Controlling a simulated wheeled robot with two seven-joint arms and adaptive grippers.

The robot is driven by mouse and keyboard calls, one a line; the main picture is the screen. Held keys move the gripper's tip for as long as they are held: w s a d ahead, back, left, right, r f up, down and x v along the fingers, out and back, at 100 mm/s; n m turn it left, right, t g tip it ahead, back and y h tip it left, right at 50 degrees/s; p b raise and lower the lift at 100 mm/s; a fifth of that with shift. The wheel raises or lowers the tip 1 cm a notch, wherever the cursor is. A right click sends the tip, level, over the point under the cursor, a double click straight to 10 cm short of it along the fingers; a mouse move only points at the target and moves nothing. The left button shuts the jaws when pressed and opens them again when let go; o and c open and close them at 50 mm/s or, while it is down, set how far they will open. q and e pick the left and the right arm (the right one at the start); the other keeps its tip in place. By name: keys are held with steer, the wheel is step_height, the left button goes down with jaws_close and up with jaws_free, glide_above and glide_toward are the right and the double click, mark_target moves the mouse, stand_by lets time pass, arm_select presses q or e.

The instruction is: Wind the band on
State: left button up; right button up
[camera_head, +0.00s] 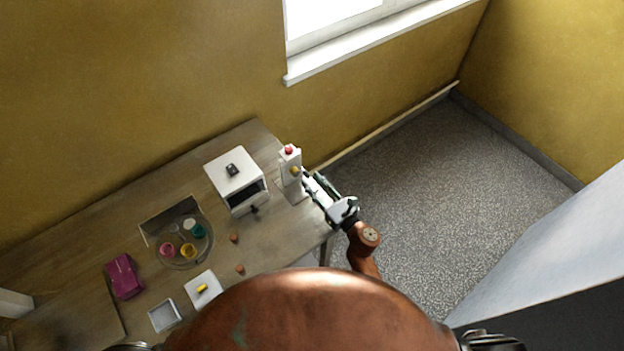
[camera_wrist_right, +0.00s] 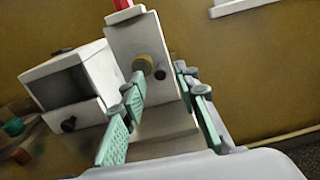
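I cannot tell if a fingertip touches the post. A white box machine (camera_head: 236,180) with a dark front opening stands left of it. No band shows clearly. My left gripper is out of view.
A round tray (camera_head: 180,259) with several coloured cups is left of the machine. Small brown pieces (camera_head: 234,237), a white plate (camera_head: 203,281) with a yellow item, a grey-white tray (camera_head: 164,315) and a magenta item (camera_head: 124,277) lie nearer. The wall is close behind.

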steer(key=shift+w+a, duration=0.4)
steer(key=shift+w, duration=0.2)
steer(key=shift+c, duration=0.6)
jaws_close()
